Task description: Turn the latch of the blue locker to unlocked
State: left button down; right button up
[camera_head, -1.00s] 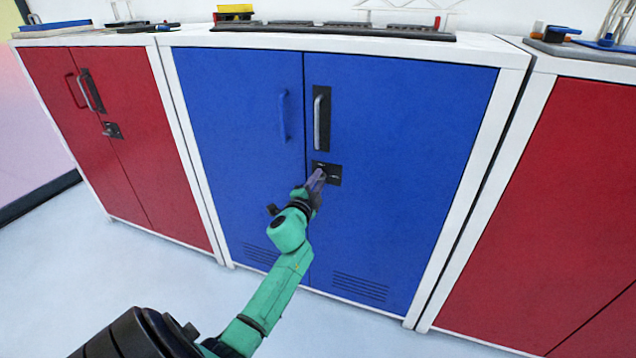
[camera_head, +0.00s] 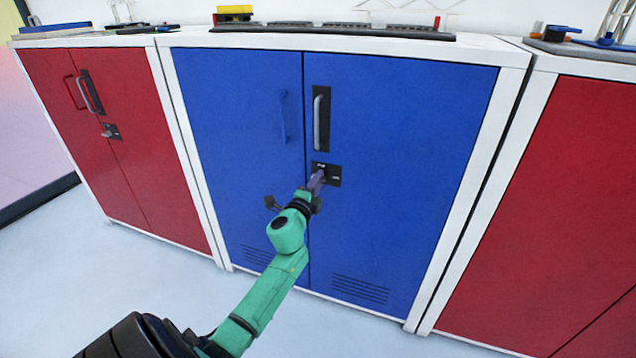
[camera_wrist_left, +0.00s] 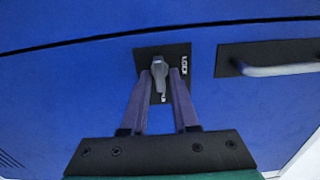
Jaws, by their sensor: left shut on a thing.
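The blue locker (camera_head: 420,150) stands in the middle of the head view with both doors shut. Its latch sits on a dark plate (camera_head: 334,176) below the silver handle (camera_head: 322,118). My left gripper (camera_head: 316,182) is at this plate and hides part of the latch. In the left wrist view my left gripper (camera_wrist_left: 161,74) has one purple finger on each side of the grey latch knob (camera_wrist_left: 159,77) and is shut on it. The word LOCK shows on the plate (camera_wrist_left: 184,52) beside the knob; lettering below the knob is partly hidden. My right gripper is not in view.
Red lockers stand on the left (camera_head: 125,140) and right (camera_head: 560,180) of the blue one. A dark tray (camera_head: 270,31) and small items lie on the blue locker's top. The pale floor (camera_head: 90,260) in front is clear.

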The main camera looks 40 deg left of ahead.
pick_arm(q)
jog(key=c, duration=0.9)
grip_release()
jog(key=v, duration=1.4)
jog(key=shift+s+d+p, duration=0.15)
jog(key=shift+s+p, duration=0.15)
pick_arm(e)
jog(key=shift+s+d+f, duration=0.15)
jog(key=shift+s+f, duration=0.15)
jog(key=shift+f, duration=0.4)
